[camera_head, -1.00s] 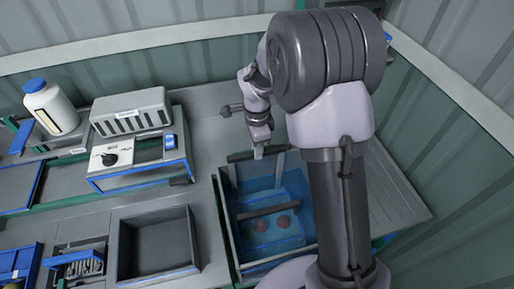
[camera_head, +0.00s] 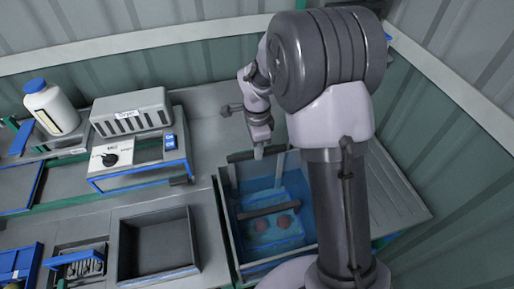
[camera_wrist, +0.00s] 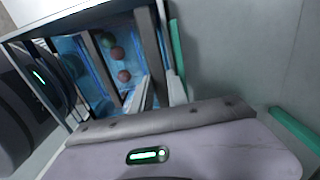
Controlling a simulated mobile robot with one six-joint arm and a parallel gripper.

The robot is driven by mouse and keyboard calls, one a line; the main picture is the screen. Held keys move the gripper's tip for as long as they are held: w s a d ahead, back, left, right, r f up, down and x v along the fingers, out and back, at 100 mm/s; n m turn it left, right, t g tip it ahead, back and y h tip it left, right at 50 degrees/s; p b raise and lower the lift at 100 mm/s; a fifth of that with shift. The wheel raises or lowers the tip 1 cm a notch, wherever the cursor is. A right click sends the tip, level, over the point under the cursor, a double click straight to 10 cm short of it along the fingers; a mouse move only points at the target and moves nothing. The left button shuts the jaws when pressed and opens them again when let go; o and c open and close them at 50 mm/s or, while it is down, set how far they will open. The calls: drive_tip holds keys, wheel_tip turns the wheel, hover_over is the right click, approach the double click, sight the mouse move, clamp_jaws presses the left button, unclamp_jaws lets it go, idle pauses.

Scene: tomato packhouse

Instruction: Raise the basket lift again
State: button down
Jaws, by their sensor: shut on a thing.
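The wash tank (camera_head: 228,232) holds blue water and stands below my gripper. Inside it is a blue basket (camera_head: 290,238) with reddish tomatoes (camera_head: 284,220), which look under the water. In the wrist view a green tomato (camera_wrist: 108,40) shows beside the red ones (camera_wrist: 124,76). A grey bar (camera_head: 262,211) crosses above the basket. Another dark bar (camera_head: 243,155) runs along the tank's far end. My gripper (camera_head: 258,153) points down at this far bar and is shut on it, seemingly the lift's handle. Its fingers (camera_wrist: 160,92) also show in the wrist view; the exact contact is hard to see.
A grey empty bin (camera_head: 125,245) stands left of the tank. Behind it are a blue-edged stand with a dial (camera_head: 109,159) and a slotted grey box (camera_head: 130,110). A white bottle (camera_head: 50,105) stands far left. A ribbed grey board (camera_head: 395,195) lies right of my arm.

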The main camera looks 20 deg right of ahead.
wheel_tip(320, 180, up, 19)
drive_tip(key=p, duration=1.1)
drive_tip(key=shift+w+f, duration=0.15)
drive_tip(key=c, duration=1.3)
unclamp_jaws()
wheel_tip(320, 180, up, 17)
drive_tip(key=p, duration=0.4)
drive_tip(key=shift+r, duration=0.2)
